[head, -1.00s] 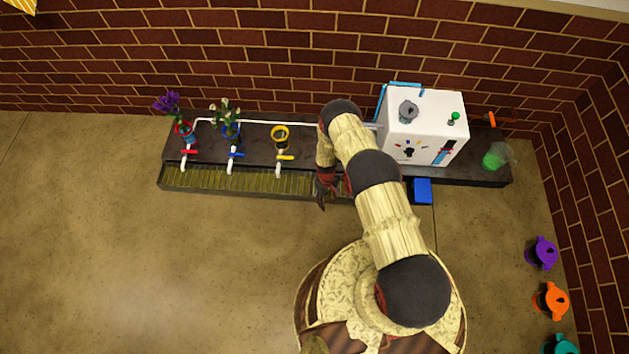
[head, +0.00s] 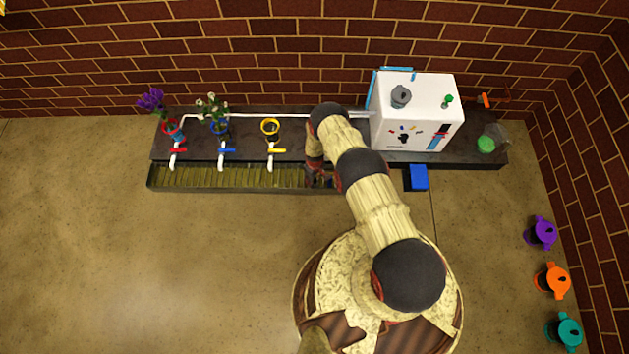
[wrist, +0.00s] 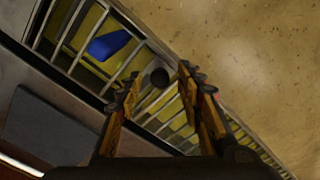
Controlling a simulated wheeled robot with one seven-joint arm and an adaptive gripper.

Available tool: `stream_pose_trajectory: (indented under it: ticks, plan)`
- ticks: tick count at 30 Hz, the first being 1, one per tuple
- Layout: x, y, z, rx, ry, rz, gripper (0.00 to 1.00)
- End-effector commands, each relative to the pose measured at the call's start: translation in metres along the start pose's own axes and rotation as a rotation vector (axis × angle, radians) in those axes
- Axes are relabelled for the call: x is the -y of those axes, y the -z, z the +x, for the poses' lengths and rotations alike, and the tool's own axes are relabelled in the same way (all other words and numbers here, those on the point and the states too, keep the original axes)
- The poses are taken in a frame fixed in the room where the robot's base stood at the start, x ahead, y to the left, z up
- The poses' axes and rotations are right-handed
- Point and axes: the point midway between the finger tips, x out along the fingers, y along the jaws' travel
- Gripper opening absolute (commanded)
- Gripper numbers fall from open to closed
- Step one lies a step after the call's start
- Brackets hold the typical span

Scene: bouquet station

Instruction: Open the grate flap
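The grate (head: 225,178) runs along the front of the dark counter, with yellow showing between its bars. In the wrist view, the grate bars (wrist: 150,105) cross diagonally, with a dark round knob (wrist: 160,77) on or by them. I cannot make out the flap's edges. My gripper (wrist: 160,92) is open over the grate, its two fingers apart with the knob showing between and just beyond their tips. Contact with the knob cannot be told. In the head view, my gripper (head: 319,178) is at the right part of the grate, partly hidden by my arm.
A blue piece (wrist: 108,45) shows among the bars. Purple flowers (head: 151,100), white flowers (head: 212,106) and a yellow-rimmed pot (head: 270,128) stand behind taps. A white box machine (head: 415,115) and a blue block (head: 418,177) are to the right. Floor at left is clear.

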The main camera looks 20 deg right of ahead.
Motion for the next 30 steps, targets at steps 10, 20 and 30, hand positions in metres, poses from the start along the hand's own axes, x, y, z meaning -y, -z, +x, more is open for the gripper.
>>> stream_pose_trajectory:
  ticks: [10,20,30]
  plan:
    - [-0.0003,0.0006,0.0009,-0.001,0.000,0.000,0.34]
    - [-0.0002,0.0005,0.0010,0.000,0.000,0.000,0.15]
    - [0.0000,0.0004,0.0010,0.000,0.000,0.000,0.00]
